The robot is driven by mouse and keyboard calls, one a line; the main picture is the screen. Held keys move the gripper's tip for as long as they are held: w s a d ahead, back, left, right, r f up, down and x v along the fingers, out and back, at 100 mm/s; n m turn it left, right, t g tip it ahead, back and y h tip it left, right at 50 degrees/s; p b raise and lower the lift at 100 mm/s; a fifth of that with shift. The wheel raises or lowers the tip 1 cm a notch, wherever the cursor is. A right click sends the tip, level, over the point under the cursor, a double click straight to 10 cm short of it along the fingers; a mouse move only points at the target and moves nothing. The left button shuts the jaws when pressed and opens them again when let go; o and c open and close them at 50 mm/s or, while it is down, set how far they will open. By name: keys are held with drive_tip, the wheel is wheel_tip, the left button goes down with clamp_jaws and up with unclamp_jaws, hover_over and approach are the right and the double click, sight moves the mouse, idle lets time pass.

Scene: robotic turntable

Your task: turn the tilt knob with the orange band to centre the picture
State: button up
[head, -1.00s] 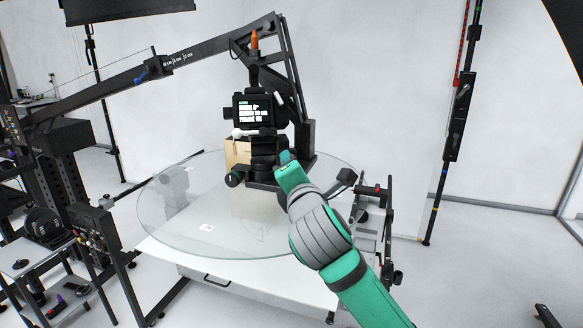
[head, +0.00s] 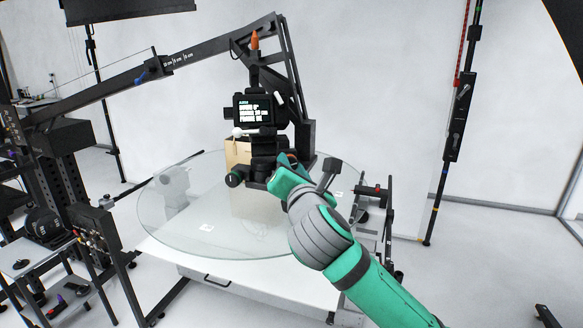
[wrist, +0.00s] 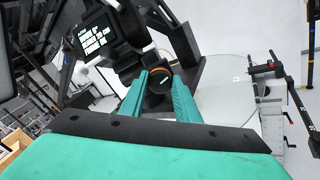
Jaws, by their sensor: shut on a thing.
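The tilt knob (wrist: 158,82) is a dark round knob with an orange band and a white mark on its face. In the wrist view it sits between the tips of my green fingers. My gripper (wrist: 157,80) is shut on it. In the head view my gripper (head: 282,172) reaches the right side of the camera head, and the knob is mostly hidden, with a bit of orange showing. The camera's screen (head: 256,111) is lit with white text too small to read surely; it also shows in the wrist view (wrist: 94,36).
The camera hangs from a black crane arm (head: 110,90) over a round glass turntable (head: 165,228). A cardboard box (head: 236,152) stands behind the camera. A clamp stand (head: 375,192) is close to my arm on the right.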

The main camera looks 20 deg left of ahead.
drive_tip(key=shift+f, duration=0.1)
drive_tip(key=o, duration=1)
drive_tip(key=shift+o, duration=0.2)
drive_tip(key=v, duration=1.1)
